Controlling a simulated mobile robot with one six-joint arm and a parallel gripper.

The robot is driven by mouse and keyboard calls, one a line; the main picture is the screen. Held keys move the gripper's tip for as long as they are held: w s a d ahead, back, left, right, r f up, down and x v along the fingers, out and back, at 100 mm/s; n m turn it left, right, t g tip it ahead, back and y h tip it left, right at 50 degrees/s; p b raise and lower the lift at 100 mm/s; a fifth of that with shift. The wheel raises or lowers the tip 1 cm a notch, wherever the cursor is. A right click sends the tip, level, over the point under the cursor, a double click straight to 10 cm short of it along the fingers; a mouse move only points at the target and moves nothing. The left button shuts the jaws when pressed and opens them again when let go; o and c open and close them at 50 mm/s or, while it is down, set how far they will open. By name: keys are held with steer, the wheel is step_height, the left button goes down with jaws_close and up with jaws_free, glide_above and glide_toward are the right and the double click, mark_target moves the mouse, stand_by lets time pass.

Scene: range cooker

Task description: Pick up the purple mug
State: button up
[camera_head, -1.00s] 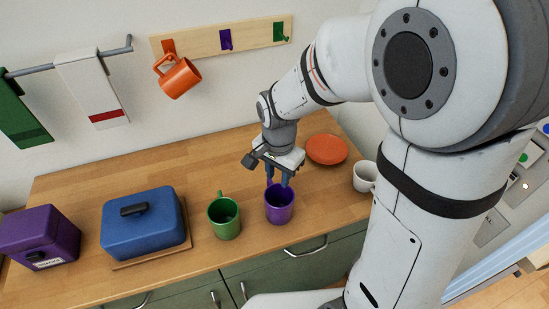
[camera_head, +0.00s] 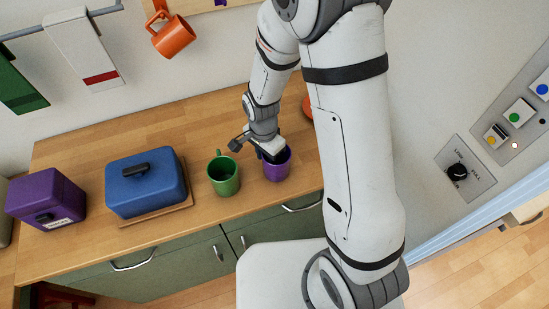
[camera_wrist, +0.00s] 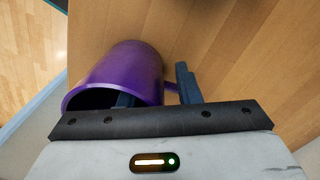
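The purple mug (camera_head: 278,172) stands upright on the wooden counter, right of the green mug. In the wrist view the purple mug (camera_wrist: 137,68) lies left of centre, with its open mouth towards my gripper. My gripper (camera_wrist: 154,86) is open and low over its rim. One finger reaches into the mouth and its tip is hidden. The other finger is outside, to the right, with a visible gap to the mug wall. In the head view my gripper (camera_head: 271,156) partly covers the mug's rim.
The green mug (camera_head: 223,177) stands close on the left. A blue box (camera_head: 145,190) on a board and a purple box (camera_head: 45,200) are further left. An orange plate (camera_head: 308,105) is behind, partly hidden by my arm. An orange mug (camera_head: 173,37) hangs on the wall.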

steer(key=shift+f, duration=0.25)
steer(key=shift+c, duration=0.2)
jaws_close()
